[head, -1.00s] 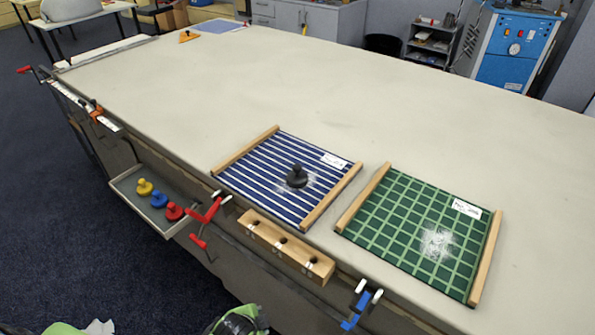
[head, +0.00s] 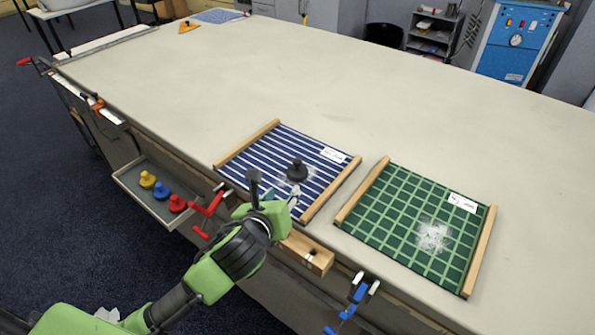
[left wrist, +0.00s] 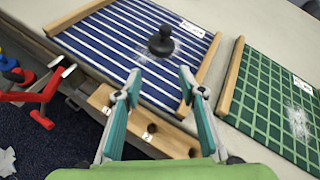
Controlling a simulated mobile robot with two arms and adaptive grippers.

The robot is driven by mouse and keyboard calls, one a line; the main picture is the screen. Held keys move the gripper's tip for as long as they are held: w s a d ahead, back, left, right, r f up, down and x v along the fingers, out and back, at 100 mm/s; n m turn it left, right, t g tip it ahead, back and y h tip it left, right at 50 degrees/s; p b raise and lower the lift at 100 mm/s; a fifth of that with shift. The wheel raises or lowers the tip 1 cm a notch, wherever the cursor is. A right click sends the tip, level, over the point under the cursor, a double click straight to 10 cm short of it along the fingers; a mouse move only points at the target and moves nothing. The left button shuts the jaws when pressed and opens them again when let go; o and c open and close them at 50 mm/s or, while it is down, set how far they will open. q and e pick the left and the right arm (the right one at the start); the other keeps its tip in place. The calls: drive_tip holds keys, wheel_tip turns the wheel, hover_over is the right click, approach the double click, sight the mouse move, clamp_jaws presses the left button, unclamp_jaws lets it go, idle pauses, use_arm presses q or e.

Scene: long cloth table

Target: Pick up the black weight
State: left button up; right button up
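The black weight (head: 297,171) stands upright on the blue striped cloth (head: 262,166), on a patch of white powder. It also shows in the left wrist view (left wrist: 161,42), beyond the fingertips. My left gripper (head: 274,192) is over the table's front edge, just short of the weight and apart from it. In the left wrist view its two fingers (left wrist: 158,82) are spread apart with nothing between them. My right gripper is not in view.
A wooden block with holes (head: 308,254) lies at the front edge, partly behind my left arm. A green checked cloth (head: 405,215) lies to the right. A side tray (head: 133,186) holds yellow, blue and red weights. Red (head: 208,207) and blue (head: 350,300) clamps stick out from the edge.

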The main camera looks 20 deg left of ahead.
use_arm(q)
drive_tip(key=w+r+m, duration=0.2)
drive_tip(key=m, duration=0.1)
approach(297, 161)
drive_tip(key=shift+m+t, duration=0.3)
drive_tip(key=shift+t, duration=0.1)
drive_tip(key=w+f, duration=0.1)
drive_tip(key=w, duration=0.1)
drive_tip(key=w+f, duration=0.2)
drive_tip(key=shift+w+d, duration=0.1)
drive_tip(key=shift+p+x, duration=0.65)
drive_tip(key=shift+x, duration=2.1)
drive_tip(key=shift+r, duration=0.1)
clamp_jaws()
drive_tip(key=shift+r, duration=0.1)
